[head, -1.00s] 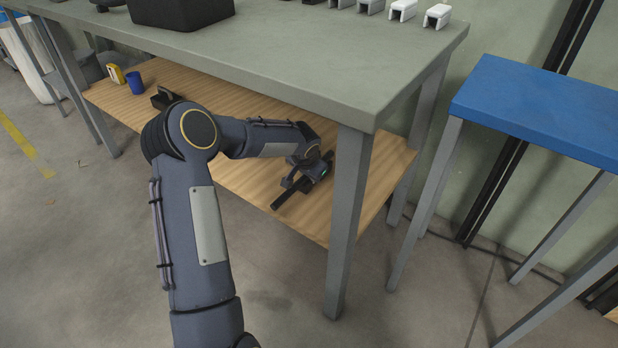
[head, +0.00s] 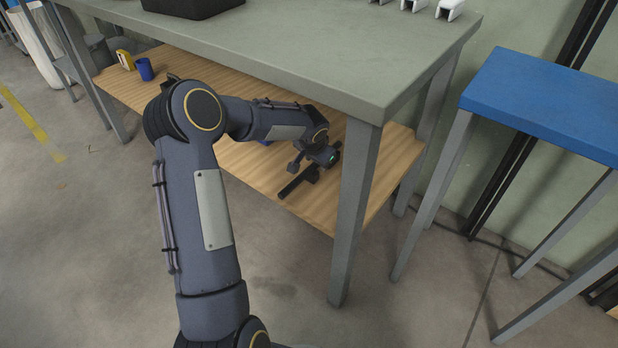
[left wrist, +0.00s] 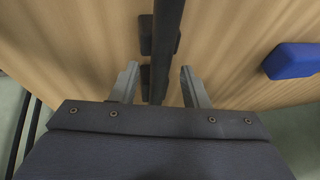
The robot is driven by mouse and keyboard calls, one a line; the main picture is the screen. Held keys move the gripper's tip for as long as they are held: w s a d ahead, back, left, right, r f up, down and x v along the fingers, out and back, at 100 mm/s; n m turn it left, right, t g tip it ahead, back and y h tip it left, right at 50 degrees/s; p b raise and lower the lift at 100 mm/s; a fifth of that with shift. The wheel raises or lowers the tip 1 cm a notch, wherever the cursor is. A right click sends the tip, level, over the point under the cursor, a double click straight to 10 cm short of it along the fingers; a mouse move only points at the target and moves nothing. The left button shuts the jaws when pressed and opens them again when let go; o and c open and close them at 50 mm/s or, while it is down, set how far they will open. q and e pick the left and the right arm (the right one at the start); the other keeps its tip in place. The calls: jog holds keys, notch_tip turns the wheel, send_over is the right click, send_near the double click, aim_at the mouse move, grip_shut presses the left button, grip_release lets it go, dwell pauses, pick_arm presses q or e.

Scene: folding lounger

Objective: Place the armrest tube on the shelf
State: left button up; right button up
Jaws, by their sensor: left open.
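The armrest tube (head: 296,184) is a thin dark bar lying low over the wooden lower shelf (head: 262,178) near its front right end. It looks at rest on the shelf, though contact is hard to see. My left gripper (head: 312,168) is at the tube, under the tabletop. In the left wrist view the tube (left wrist: 168,35) runs between the fingers of my open left gripper (left wrist: 158,85), with a gap on each side. Small dark blocks (left wrist: 146,36) show beside the tube there. My right gripper is in neither view.
The grey tabletop (head: 330,60) overhangs the shelf, and a front leg (head: 355,215) stands close right of my gripper. A blue block (left wrist: 292,60) lies on the shelf. A blue cup (head: 145,70) and yellow object (head: 125,60) are far left. A blue table (head: 550,95) stands right.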

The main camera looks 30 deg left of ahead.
aim_at(315, 167)
pick_arm(q)
jog(key=p+v, duration=0.1)
jog(key=v, duration=0.2)
jog(key=shift+w+a+r, duration=0.1)
jog(key=shift+r, duration=0.05)
jog(key=s+d, duration=0.1)
jog(key=s, duration=0.2)
jog(key=s+d, duration=0.1)
jog(key=s, duration=0.2)
jog(key=s+d, duration=0.2)
jog(key=s, duration=0.2)
jog(key=shift+f, duration=0.4)
jog(key=shift+s+d+r, duration=0.15)
jog(key=shift+s, duration=0.45)
jog(key=s+d+r+n, duration=0.2)
jog(key=s+d+r, duration=0.1)
jog(key=s+r, duration=0.65)
jog(key=s+d+r+h, duration=0.1)
jog(key=s+d+h, duration=0.1)
jog(key=s+d, duration=0.3)
jog(key=s+d+r+t+h, duration=0.1)
jog(key=s+d+h, duration=0.2)
jog(key=s, duration=0.5)
jog(key=shift+s+d+r+n+h, duration=0.3)
jog(key=shift+d+r+n, duration=0.1)
jog(key=shift+d, duration=0.45)
